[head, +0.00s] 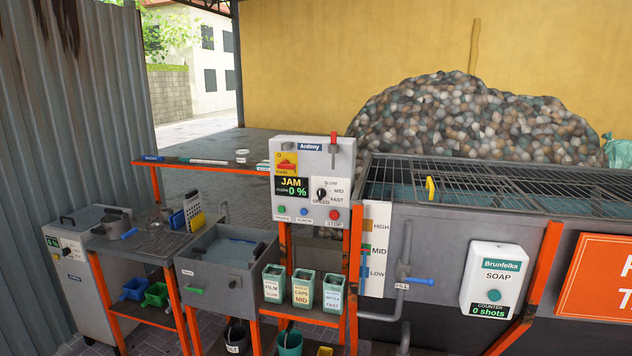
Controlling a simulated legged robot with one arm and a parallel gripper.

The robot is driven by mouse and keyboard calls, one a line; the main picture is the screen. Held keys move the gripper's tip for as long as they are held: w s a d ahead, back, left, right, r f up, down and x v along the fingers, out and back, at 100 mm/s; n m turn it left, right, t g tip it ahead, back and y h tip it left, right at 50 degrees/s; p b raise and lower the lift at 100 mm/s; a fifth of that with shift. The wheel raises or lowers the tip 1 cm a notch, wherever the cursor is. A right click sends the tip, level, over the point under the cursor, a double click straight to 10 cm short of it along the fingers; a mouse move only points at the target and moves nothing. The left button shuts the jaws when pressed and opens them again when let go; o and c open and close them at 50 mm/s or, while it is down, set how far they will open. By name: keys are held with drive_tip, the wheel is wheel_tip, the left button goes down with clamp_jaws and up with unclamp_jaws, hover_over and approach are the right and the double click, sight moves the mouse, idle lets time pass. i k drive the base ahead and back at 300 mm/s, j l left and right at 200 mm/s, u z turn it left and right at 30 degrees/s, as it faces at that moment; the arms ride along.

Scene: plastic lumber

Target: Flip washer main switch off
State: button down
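The washer control box (312,215) is a grey panel labelled "Ardinny" near the middle of the head view. Its main switch (287,166) is a red rotary-looking handle on a yellow plate marked "MAIN", at the panel's upper left. I cannot tell its position for sure. Below it the display (291,187) reads "JAM" and "0 %". The speed knob (321,193) sits to its right, with slow, mid and fast marks. A green, a blue and a red stop button (334,215) line the bottom. A red-topped lever (333,142) stands at the top right. My gripper is not in view.
The grated washer tank (500,205) stands right of the panel, with a soap dispenser (494,280) and blue-handled fill valve (417,281) on its front. A grey sink (225,280) and labelled bins (303,289) stand in front and left. Orange posts frame the bench.

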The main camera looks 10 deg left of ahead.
sight(286, 164)
drive_tip(key=i, duration=1.4)
drive_tip(key=u, duration=0.45)
